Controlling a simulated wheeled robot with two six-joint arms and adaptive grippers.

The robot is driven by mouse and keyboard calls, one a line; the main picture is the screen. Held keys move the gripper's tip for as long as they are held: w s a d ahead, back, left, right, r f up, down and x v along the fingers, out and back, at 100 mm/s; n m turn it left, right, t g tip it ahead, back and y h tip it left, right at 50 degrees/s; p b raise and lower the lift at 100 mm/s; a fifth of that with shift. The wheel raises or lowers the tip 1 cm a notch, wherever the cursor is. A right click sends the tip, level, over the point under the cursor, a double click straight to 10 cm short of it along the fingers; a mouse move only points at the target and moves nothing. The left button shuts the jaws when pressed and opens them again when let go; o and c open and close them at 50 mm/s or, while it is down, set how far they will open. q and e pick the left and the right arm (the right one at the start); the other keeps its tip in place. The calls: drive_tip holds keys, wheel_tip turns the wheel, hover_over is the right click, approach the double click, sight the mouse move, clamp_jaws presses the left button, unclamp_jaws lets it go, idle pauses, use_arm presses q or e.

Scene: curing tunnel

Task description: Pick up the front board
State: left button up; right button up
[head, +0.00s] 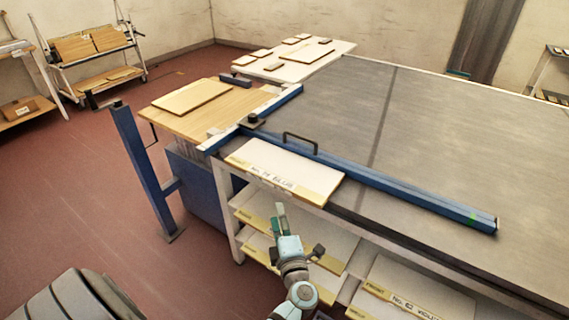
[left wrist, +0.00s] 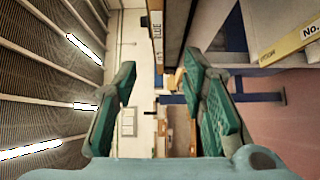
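A pale board (head: 280,168) with yellow ends and a label that seems to read "No. 14 BLUE" lies flat at the table's near edge, in front of the blue rail. In the left wrist view its labelled edge (left wrist: 156,28) shows at the top, ahead of the fingertips. My left gripper (head: 279,210) is just below and in front of the board's near edge in the head view. In the left wrist view the left gripper (left wrist: 160,72) has its green fingers spread apart with nothing between them. My right gripper is not in view.
The blue rail (head: 400,186) with a black handle crosses the grey tabletop (head: 460,130). Shelves below hold other labelled boards (head: 405,300). A wooden side table (head: 170,118) bears a panel at the left. A blue post (head: 142,165) stands on the open red floor.

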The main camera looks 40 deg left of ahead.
sight(270, 184)
use_arm(q)
drive_tip(key=b+x, duration=0.1)
drive_tip(key=x, duration=1.2)
drive_tip(key=shift+w+a+r+b, duration=0.15)
drive_tip(key=shift+a+b, duration=0.15)
drive_tip(key=shift+a, duration=0.15)
clamp_jaws()
drive_tip(key=shift+r, duration=0.1)
